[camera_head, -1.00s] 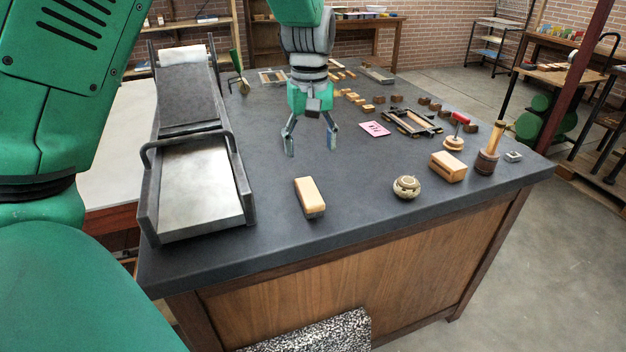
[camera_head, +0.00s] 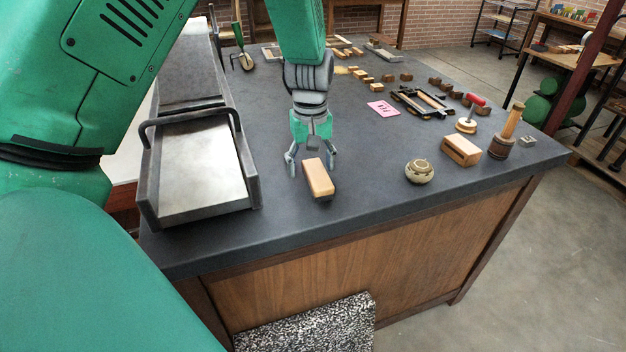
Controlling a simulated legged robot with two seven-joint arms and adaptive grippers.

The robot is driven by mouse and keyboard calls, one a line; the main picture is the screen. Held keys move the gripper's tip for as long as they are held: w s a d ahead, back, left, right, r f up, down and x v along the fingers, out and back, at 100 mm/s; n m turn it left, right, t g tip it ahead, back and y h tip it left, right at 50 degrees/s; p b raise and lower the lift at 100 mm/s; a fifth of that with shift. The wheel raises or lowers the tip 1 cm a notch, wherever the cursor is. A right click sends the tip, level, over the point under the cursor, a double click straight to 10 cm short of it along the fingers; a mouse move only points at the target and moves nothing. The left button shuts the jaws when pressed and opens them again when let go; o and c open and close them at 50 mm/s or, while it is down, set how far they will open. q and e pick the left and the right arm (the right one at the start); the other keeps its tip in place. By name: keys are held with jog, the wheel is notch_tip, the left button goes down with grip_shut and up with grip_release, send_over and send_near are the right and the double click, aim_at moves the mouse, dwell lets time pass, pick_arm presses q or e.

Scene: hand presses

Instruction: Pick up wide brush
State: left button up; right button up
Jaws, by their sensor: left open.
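A block with a light wooden top and a dark underside (camera_head: 318,179), which looks like the wide brush, lies on the dark tabletop near the front edge. My left gripper (camera_head: 311,164) points down with its two fingers apart and nothing between them. It is just behind the block's far end, one finger to each side of that end in the picture. I cannot tell whether the fingers touch the block. My right gripper is not in view.
A metal press bed (camera_head: 200,180) with raised rims stands to the left. A round pale pot (camera_head: 419,171), a wooden block (camera_head: 461,151) and a wooden mallet (camera_head: 505,135) stand to the right. A pink card (camera_head: 382,108) lies behind. The tabletop between block and pot is clear.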

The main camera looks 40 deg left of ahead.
aim_at(320, 175)
pick_arm(q)
jog(key=shift+d+f, duration=0.25)
jog(key=shift+f, duration=0.25)
jog(key=shift+d+f, duration=0.2)
jog(key=shift+f, duration=0.3)
jog(key=shift+d+r, duration=0.15)
jog(key=shift+d, duration=0.65)
jog(key=shift+d+r, duration=0.1)
jog(key=shift+d, duration=0.1)
jog(key=c, duration=0.6)
jog(key=shift+a, duration=0.15)
jog(key=c, duration=0.6)
jog(key=shift+a, duration=0.55)
jog(key=shift+c, duration=1.1)
jog(key=shift+s+a+f, duration=0.1)
jog(key=shift+a+f, duration=0.1)
grip_shut()
jog(key=r, duration=0.6)
jog(key=d+r, duration=0.1)
jog(key=r, duration=0.2)
jog(key=shift+p, duration=0.35)
jog(key=shift+a+r, duration=0.1)
jog(key=shift+r, duration=0.45)
jog(key=shift+w+a, duration=0.2)
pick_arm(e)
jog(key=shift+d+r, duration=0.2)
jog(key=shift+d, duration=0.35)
